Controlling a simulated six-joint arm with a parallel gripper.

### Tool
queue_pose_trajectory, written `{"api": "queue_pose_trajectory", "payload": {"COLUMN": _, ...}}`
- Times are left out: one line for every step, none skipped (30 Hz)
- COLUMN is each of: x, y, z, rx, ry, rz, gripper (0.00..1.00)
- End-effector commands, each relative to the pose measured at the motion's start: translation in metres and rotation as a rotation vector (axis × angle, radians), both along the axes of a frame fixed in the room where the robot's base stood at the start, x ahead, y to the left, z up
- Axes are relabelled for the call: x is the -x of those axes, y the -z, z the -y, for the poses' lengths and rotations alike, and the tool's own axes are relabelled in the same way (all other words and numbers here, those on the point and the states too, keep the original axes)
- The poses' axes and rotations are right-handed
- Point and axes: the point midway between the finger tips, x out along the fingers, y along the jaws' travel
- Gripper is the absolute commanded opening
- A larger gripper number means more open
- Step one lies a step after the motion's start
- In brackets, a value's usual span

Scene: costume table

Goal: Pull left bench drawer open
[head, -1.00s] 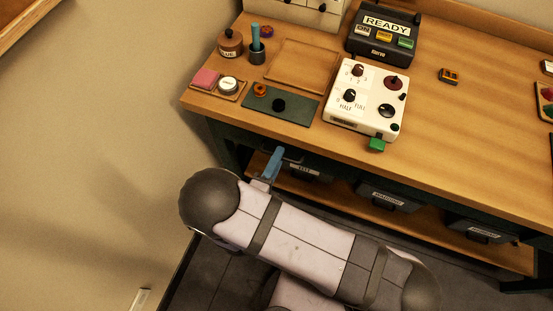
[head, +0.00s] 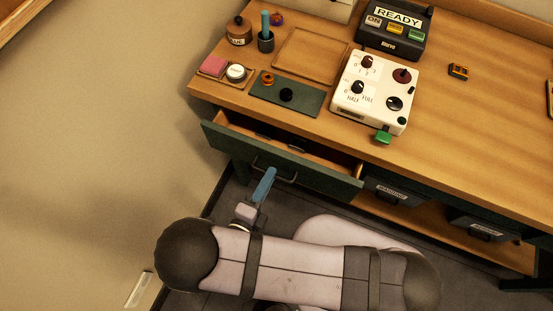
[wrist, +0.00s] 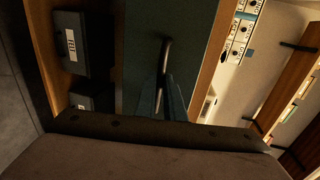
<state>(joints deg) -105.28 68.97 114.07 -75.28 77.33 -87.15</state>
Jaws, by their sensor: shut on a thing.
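The left bench drawer has a dark green front (head: 325,180) and stands pulled out from under the bench top. Its wooden inside shows in the head view, with a dark shape in it that I cannot make out. The metal bar handle (head: 290,180) is on the drawer front and also shows in the wrist view (wrist: 167,46). My gripper (head: 267,175), with blue fingers, is shut on the handle. In the wrist view the fingers (wrist: 165,88) close around the handle in front of the green face; the exact contact is partly hidden.
The wooden bench top (head: 450,130) holds a white control box (head: 372,95), a green mat (head: 300,98), a tray (head: 310,42) and a black READY device (head: 395,35). A green tab (head: 383,137) overhangs the front edge. Dark bins (head: 395,192) stand on the lower shelf.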

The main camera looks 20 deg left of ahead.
Motion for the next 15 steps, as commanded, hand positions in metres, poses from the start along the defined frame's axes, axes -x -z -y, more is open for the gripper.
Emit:
{"api": "queue_pose_trajectory", "payload": {"x": 0.012, "y": 0.0, "z": -0.003, "rx": -0.004, "ry": -0.008, "rz": 0.0, "gripper": 0.0}}
{"api": "queue_pose_trajectory", "payload": {"x": 0.018, "y": 0.0, "z": -0.002, "rx": -0.005, "ry": -0.007, "rz": 0.0, "gripper": 0.0}}
{"api": "queue_pose_trajectory", "payload": {"x": 0.024, "y": 0.0, "z": -0.002, "rx": -0.004, "ry": -0.007, "rz": 0.0, "gripper": 0.0}}
{"api": "queue_pose_trajectory", "payload": {"x": 0.028, "y": 0.0, "z": -0.002, "rx": -0.003, "ry": -0.006, "rz": 0.0, "gripper": 0.0}}
{"api": "queue_pose_trajectory", "payload": {"x": 0.032, "y": 0.0, "z": -0.002, "rx": -0.002, "ry": -0.007, "rz": 0.0, "gripper": 0.0}}
{"api": "queue_pose_trajectory", "payload": {"x": 0.035, "y": 0.0, "z": -0.001, "rx": -0.003, "ry": -0.004, "rz": 0.0, "gripper": 0.0}}
{"api": "queue_pose_trajectory", "payload": {"x": 0.037, "y": 0.0, "z": -0.001, "rx": -0.003, "ry": -0.004, "rz": 0.0, "gripper": 0.0}}
{"api": "queue_pose_trajectory", "payload": {"x": 0.038, "y": 0.0, "z": -0.001, "rx": -0.003, "ry": -0.004, "rz": 0.0, "gripper": 0.0}}
{"api": "queue_pose_trajectory", "payload": {"x": 0.039, "y": 0.0, "z": -0.001, "rx": -0.003, "ry": -0.004, "rz": 0.0, "gripper": 0.0}}
{"api": "queue_pose_trajectory", "payload": {"x": 0.039, "y": 0.0, "z": -0.001, "rx": -0.002, "ry": -0.004, "rz": 0.0, "gripper": 0.0}}
{"api": "queue_pose_trajectory", "payload": {"x": 0.039, "y": 0.0, "z": 0.0, "rx": -0.002, "ry": -0.003, "rz": 0.0, "gripper": 0.0}}
{"api": "queue_pose_trajectory", "payload": {"x": 0.039, "y": 0.0, "z": 0.0, "rx": -0.002, "ry": -0.003, "rz": 0.0, "gripper": 0.0}}
{"api": "queue_pose_trajectory", "payload": {"x": 0.039, "y": 0.0, "z": 0.0, "rx": -0.002, "ry": -0.003, "rz": 0.0, "gripper": 0.0}}
{"api": "queue_pose_trajectory", "payload": {"x": 0.039, "y": 0.0, "z": 0.0, "rx": -0.002, "ry": -0.003, "rz": 0.0, "gripper": 0.0}}
{"api": "queue_pose_trajectory", "payload": {"x": 0.039, "y": 0.0, "z": 0.0, "rx": -0.002, "ry": -0.003, "rz": 0.0, "gripper": 0.0}}
